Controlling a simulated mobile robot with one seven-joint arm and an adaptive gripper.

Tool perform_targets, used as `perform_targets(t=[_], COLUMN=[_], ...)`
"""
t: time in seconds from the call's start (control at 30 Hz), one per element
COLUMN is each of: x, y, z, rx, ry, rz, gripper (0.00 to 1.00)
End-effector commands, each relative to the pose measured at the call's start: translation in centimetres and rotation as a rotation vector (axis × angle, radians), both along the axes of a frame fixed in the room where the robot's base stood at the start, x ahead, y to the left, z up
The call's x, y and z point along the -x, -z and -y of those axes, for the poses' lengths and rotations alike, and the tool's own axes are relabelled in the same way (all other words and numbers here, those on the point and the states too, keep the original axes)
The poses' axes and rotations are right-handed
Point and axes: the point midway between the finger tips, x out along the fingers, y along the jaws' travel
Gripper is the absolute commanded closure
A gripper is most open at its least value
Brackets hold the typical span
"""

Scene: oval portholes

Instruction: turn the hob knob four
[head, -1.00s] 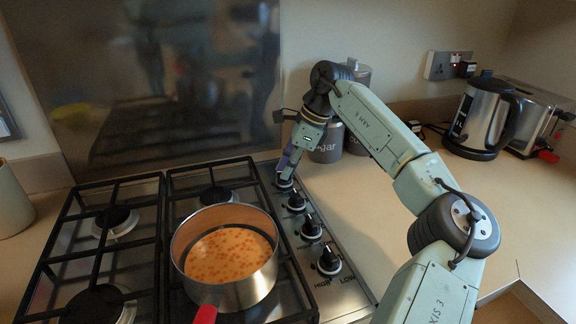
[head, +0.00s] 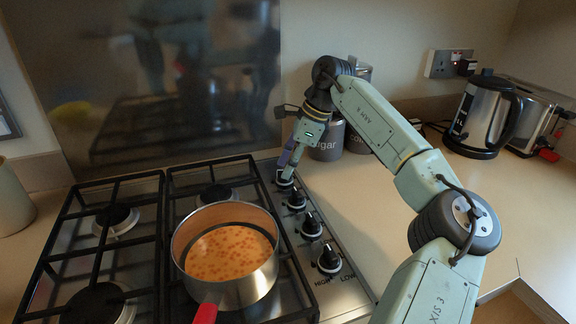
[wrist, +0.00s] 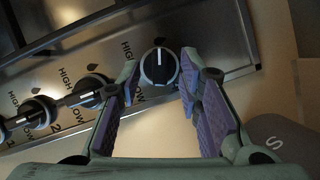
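The hob knob four (head: 285,181) is the farthest in the row of knobs along the right side of the hob. In the wrist view the knob (wrist: 159,68) is black with a pale pointer line standing nearly straight up in the picture. My gripper (head: 288,165) reaches down to it from above. In the wrist view my gripper (wrist: 160,75) has its purple-padded fingers apart, one on each side of the knob. A small gap seems to show between the fingertips and the knob; contact is not clear.
Other knobs (head: 311,228) stand in line nearer the front. A pot of orange food (head: 226,255) with a red handle sits on the burner to the left. Grey canisters (head: 327,143) stand just behind my gripper. Worktop to the right is clear up to the kettle (head: 482,117).

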Motion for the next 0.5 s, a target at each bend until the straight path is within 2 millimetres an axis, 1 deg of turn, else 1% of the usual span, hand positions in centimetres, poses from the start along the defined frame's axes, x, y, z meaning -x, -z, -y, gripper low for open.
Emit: perform_targets(t=[0.17,0.3,0.4,0.5], x=[0.0,0.0,0.1,0.1], y=[-3.0,-5.9,-7.7,-9.1], z=[1.1,2.3,3.0,3.7], rx=[0.000,0.000,-0.001,0.000], ry=[0.000,0.001,0.001,0.000], rz=[0.003,0.004,0.003,0.002], gripper=[0.68,0.68,0.68,0.68])
